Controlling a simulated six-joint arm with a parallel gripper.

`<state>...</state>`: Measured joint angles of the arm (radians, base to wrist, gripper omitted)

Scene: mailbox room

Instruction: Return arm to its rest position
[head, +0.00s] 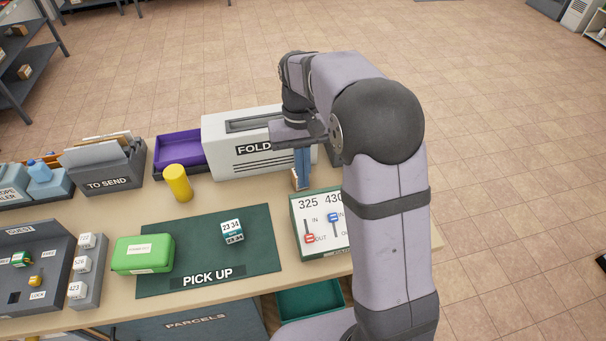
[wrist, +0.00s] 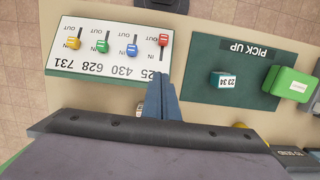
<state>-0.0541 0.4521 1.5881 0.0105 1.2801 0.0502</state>
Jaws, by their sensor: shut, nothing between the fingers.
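My gripper (head: 301,184) hangs down over the table between the white folder machine and the in/out board, fingers together and empty. In the wrist view its blue fingers (wrist: 160,90) are shut beside the numbered end of the board (wrist: 110,83). My arm rises at the right of the head view and hides part of the board. On the board (head: 319,253), the red slider (head: 309,238) is at OUT and the blue slider (head: 334,218) is at IN. The wrist view also shows a yellow and a green slider at IN.
The folder machine (head: 225,160) stands behind my gripper. A green PICK UP mat (head: 180,235) holds a small teal cube (head: 232,233) and a green box (head: 143,254). A yellow cylinder (head: 177,183), purple tray (head: 180,142) and TO SEND holder (head: 105,180) stand farther left.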

